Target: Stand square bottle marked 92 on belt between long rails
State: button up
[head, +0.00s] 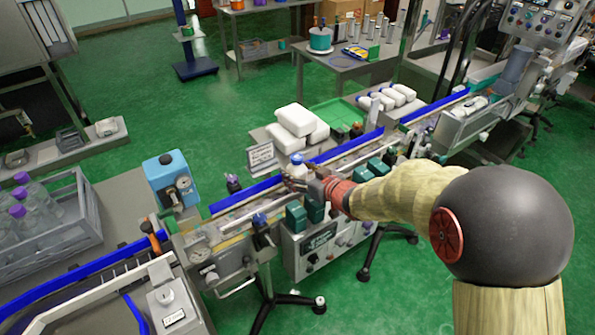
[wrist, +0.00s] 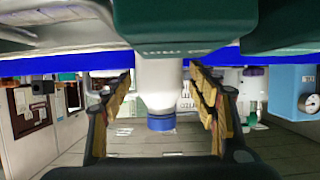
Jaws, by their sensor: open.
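A white bottle with a blue cap (head: 297,158) stands at the conveyor belt beside my gripper (head: 302,184) in the head view; its lower part is hidden by the gripper. In the wrist view, which is upside down, the white bottle (wrist: 159,85) is between the two open fingers of my gripper (wrist: 163,92), its blue cap pointing down in the picture. A gap shows on either side of the bottle. No number is readable on it. Long blue rails (head: 247,194) run along the belt; I cannot tell whether the bottle rests on the belt.
Dark green blocks (head: 296,216) line the near side of the conveyor. White packs (head: 297,120) and a green tray (head: 337,115) lie beyond it. A blue box with a gauge (head: 172,180) stands to the left. A crate of purple-capped bottles (head: 75,215) is at far left.

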jog(key=p+v, duration=0.3)
jog(key=v, duration=0.6)
jog(key=shift+s+d+r, duration=0.2)
jog(key=shift+r, duration=0.05)
jog(key=shift+s+d+r, duration=0.15)
jog(key=shift+s+d, duration=0.15)
jog(key=shift+s, duration=0.25)
jog(key=shift+w+d+r, duration=0.1)
jog(key=shift+d+r, duration=0.1)
jog(key=shift+d, duration=0.1)
jog(key=s+d+r+m+h, duration=0.55)
jog(key=d+r+h, duration=0.35)
jog(key=d, duration=0.5)
jog(key=s+r+g, duration=0.1)
jog(key=s+g, duration=0.1)
jog(key=s, duration=0.9)
jog(key=s+a+r+m+g+y, duration=0.1)
jog(key=s+g, duration=0.2)
jog(key=s, duration=0.9)
jog(key=shift+s+a+r+g+y, duration=0.2)
jog(key=shift+s+r+g+y, duration=0.1)
jog(key=shift+s+r, duration=0.05)
